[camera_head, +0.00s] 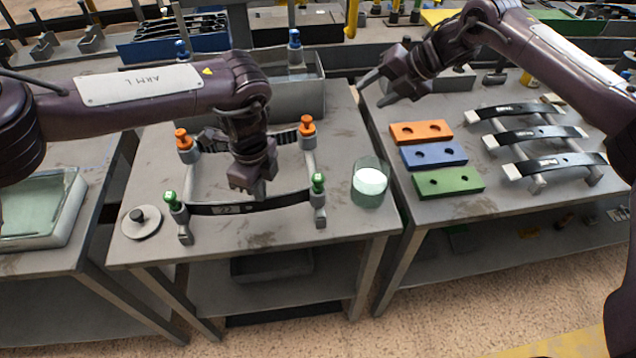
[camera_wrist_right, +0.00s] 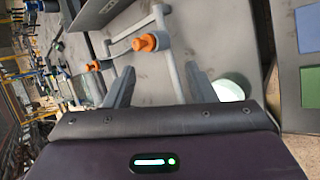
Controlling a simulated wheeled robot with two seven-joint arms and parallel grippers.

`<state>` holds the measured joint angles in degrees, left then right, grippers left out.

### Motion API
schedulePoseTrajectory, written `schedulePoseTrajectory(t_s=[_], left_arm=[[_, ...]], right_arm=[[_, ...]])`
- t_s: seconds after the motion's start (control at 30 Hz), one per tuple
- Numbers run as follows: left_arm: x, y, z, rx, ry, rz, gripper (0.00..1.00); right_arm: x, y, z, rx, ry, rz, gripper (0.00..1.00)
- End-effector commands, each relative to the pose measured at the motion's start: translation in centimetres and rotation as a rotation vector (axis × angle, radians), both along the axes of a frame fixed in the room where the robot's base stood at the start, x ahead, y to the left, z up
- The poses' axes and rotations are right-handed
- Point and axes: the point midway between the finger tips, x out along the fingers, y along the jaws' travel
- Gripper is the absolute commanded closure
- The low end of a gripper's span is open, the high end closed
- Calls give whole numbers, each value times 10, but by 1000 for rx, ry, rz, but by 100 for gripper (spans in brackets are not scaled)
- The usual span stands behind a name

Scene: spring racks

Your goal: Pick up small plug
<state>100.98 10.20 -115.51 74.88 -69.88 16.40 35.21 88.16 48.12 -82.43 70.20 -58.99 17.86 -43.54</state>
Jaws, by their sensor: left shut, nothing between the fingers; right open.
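I cannot tell which one is the small plug. A grey disc with a dark knob (camera_head: 141,222) lies at the table's left front. My left gripper (camera_head: 252,190) is shut and empty, pointing down over the frame between the two green plugs. My right gripper (camera_head: 374,91) is open and empty, above the gap between the middle and right tables. In the right wrist view an orange plug (camera_wrist_right: 147,42) shows beyond its open fingers (camera_wrist_right: 160,82).
Dark curved springs (camera_head: 248,206) span the frame. A glass cup (camera_head: 370,184) stands at the middle table's right. The right table holds orange, blue and green two-holed blocks (camera_head: 435,156) and a rack of springs (camera_head: 535,134). A grey bin (camera_head: 300,95) stands behind.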

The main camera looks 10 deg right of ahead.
Motion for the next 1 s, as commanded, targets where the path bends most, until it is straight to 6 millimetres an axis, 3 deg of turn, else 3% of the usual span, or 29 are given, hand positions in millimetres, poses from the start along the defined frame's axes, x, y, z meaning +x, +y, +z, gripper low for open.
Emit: schedulePoseTrajectory(t_s=[0.03,0.1,0.2,0.3,0.4,0.57,0.67,1.0], left_arm=[[-5,0,-6,3,12,-5,100],[-5,0,-6,3,12,-5,100],[-4,0,-6,3,12,-5,100],[-4,0,-6,4,13,-5,100],[-4,1,-6,5,12,-4,100],[-4,1,-6,5,13,-4,100],[-4,1,-6,5,13,-3,100],[-4,1,-6,5,13,-3,100]], right_arm=[[-9,44,18,-30,14,98,50],[-30,89,26,-99,63,201,50],[-63,131,24,-229,147,295,50],[-91,149,16,-375,222,336,50],[-112,155,10,-502,274,345,50],[-128,153,5,-627,314,332,50],[-131,152,-2,-656,324,328,50],[-132,151,-57,-658,326,328,50]])
